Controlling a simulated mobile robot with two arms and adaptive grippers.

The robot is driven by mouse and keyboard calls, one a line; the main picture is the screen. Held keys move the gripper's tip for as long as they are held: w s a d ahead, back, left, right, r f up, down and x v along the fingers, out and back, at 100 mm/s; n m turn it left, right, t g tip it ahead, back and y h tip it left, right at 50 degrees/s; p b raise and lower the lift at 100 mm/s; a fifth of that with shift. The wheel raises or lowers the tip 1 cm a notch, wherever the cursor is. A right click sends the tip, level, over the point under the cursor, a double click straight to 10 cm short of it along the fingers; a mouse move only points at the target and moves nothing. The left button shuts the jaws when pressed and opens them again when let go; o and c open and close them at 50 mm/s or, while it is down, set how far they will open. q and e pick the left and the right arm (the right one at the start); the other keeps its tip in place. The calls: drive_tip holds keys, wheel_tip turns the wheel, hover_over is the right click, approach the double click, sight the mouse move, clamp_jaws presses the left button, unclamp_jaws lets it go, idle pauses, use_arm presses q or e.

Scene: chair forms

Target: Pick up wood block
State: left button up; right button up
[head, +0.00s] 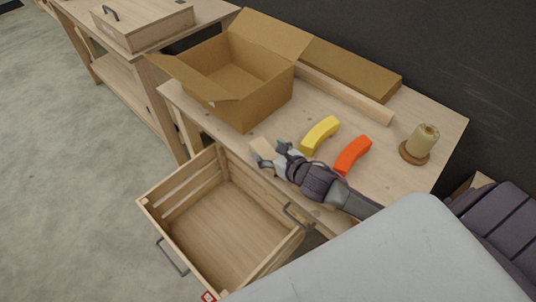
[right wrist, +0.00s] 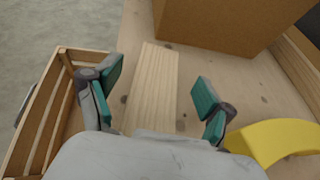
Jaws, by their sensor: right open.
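The wood block (head: 261,147) is a pale, plain piece lying on the wooden table near its front edge, partly hidden by my right gripper (head: 273,156) in the head view. In the right wrist view the block (right wrist: 152,88) is long and flat and points away from me. My right gripper (right wrist: 158,85) is open, with one teal-padded finger on each side of the block. The left finger is nearer to the block, and a gap shows on the right. The fingers do not grip it. My left gripper is not in view.
A yellow curved block (head: 320,135) and an orange one (head: 352,155) lie beside my right gripper. An open cardboard box (head: 245,110) stands behind. A wooden crate (head: 165,190) sits below the table's front edge. A spool (head: 422,141) stands at right.

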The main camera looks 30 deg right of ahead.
sight(262, 147)
drive_tip(key=x, duration=0.3)
drive_tip(key=shift+w+a, duration=0.1)
drive_tip(key=shift+c, duration=0.6)
drive_tip(key=c, duration=1.2)
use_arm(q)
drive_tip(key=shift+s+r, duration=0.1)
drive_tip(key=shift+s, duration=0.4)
use_arm(e)
drive_tip(key=shift+r, duration=0.1)
wheel_tip(262, 147, up, 4)
drive_tip(key=shift+r, duration=0.2)
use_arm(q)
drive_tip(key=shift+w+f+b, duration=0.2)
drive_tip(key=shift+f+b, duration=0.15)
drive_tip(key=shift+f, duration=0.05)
use_arm(e)
drive_tip(key=shift+w+d+r+v, duration=0.15)
drive_tip(key=shift+d+r+v, duration=0.15)
drive_tip(key=shift+v, duration=1.9)
drive_tip(key=shift+w+d+r+v, duration=0.15)
drive_tip(key=shift+d+v, duration=0.3)
drive_tip(key=shift+v, duration=1.75)
drive_tip(key=shift+w+d+r+v, duration=0.15)
drive_tip(key=shift+d+r+v, duration=0.15)
drive_tip(key=shift+v, duration=1.9)
